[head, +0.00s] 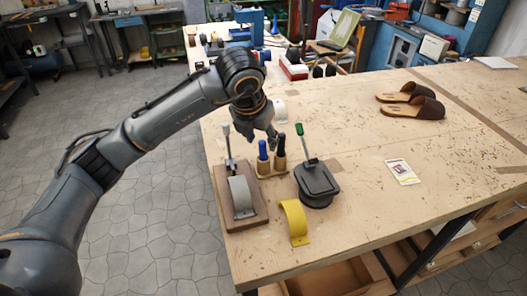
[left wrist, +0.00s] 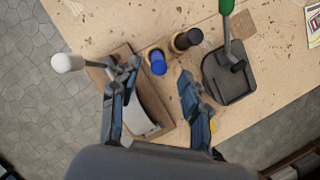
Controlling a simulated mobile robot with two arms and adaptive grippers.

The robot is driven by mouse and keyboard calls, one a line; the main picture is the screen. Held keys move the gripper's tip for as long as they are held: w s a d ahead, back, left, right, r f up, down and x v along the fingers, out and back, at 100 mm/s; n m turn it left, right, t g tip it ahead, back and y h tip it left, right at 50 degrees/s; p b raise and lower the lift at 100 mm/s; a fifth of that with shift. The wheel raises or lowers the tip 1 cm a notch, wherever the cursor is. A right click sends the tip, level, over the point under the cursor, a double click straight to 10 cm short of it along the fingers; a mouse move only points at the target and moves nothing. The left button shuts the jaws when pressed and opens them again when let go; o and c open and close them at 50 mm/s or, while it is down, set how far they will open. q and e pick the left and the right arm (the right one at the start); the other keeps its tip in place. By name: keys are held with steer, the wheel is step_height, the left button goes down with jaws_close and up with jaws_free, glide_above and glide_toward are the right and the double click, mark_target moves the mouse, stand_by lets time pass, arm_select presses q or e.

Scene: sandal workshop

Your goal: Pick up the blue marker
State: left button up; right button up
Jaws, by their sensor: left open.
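The blue marker (head: 263,151) stands upright in a small wooden holder (head: 268,173) near the table's left edge, beside a black marker (head: 280,146). In the left wrist view the blue marker (left wrist: 158,63) shows end-on, with the black marker (left wrist: 188,39) just to its upper right. My left gripper (head: 262,138) is open and empty, pointing down above and just behind the holder. In the left wrist view its fingers (left wrist: 155,80) are spread, and the blue marker appears between the tips, slightly beyond them. My right gripper is not in view.
A wooden-based tool with a grey curved strip and white-knobbed lever (head: 226,131) stands left of the holder. A dark tool with a green-handled lever (head: 317,184) stands right. A yellow curved piece (head: 295,221), a card (head: 402,172) and brown sandals (head: 412,106) lie nearby. The table's right middle is mostly clear.

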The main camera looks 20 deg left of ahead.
mark_target(262, 141)
arm_select(q)
steer(key=p+x, duration=0.1)
steer(key=x, duration=0.2)
steer(key=shift+w+f, duration=0.15)
steer(key=shift+w+a+f, duration=0.1)
steer(key=shift+f, duration=0.1)
steer(key=c, duration=1)
steer(key=shift+o, duration=0.2)
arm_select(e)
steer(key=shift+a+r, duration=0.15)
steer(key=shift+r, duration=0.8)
arm_select(q)
steer(key=shift+r, duration=0.35)
step_height(262, 141, up, 9)
steer(key=shift+r+b, duration=0.1)
steer(key=shift+b, duration=1.15)
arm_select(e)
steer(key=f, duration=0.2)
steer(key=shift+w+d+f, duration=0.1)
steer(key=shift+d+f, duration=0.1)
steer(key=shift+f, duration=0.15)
